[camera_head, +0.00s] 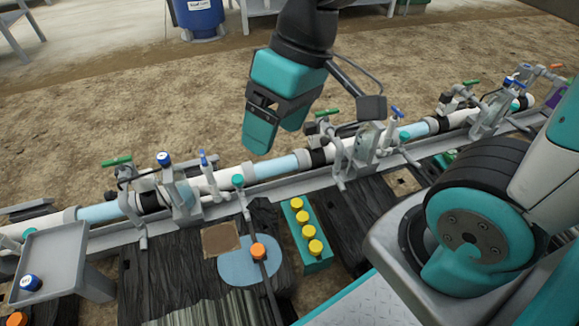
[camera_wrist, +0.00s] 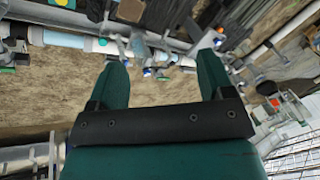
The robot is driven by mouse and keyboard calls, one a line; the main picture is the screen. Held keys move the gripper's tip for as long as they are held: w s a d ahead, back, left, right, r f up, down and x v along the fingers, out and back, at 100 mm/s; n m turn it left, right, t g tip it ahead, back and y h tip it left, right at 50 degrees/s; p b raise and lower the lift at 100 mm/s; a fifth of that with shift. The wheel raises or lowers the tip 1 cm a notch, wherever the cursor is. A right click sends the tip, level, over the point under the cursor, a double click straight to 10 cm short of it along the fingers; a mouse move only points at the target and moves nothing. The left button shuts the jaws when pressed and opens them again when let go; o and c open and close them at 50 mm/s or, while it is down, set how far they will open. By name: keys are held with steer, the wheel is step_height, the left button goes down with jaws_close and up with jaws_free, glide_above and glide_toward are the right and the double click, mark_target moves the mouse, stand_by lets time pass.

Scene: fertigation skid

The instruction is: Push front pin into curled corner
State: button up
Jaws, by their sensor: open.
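My gripper (camera_head: 277,132) is open and empty, with its teal fingers pointing down above the soil just behind the pipe run. In the wrist view its two fingers (camera_wrist: 163,65) are spread apart with nothing between them. An orange-capped pin (camera_head: 258,250) stands at a light-blue patch (camera_head: 238,268) on the dark ground mat (camera_head: 185,265). Several yellow-capped pins (camera_head: 303,216) stand in a row in a teal holder (camera_head: 319,264) to the right. My gripper is apart from all the pins. I cannot tell which mat corner is curled or which pin is the front one.
A white pipe run (camera_head: 275,167) with valves and handles crosses between my gripper and the mat. A grey tray stand (camera_head: 66,250) with a blue-capped item (camera_head: 31,283) is at left. A brown patch (camera_head: 220,238) lies beside the blue one. Bare soil (camera_head: 130,90) is open behind.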

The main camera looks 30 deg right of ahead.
steer(key=w+d+f+m+h+b, duration=0.1)
steer(key=w+d+f+m+b, duration=0.35)
steer(key=w+f, duration=0.95)
steer(key=m+h+b, duration=0.3)
glide_above(297, 202)
step_height(297, 202, down, 26)
step_height(297, 202, down, 17)
steer(key=b, duration=0.9)
steer(key=shift+a+r+b, duration=0.1)
steer(key=shift+r+b, duration=0.05)
steer(key=shift+b, duration=0.2)
steer(key=c, duration=1)
steer(key=shift+s+r+p, duration=0.1)
steer(key=shift+r+p, duration=3)
steer(key=shift+r, duration=0.1)
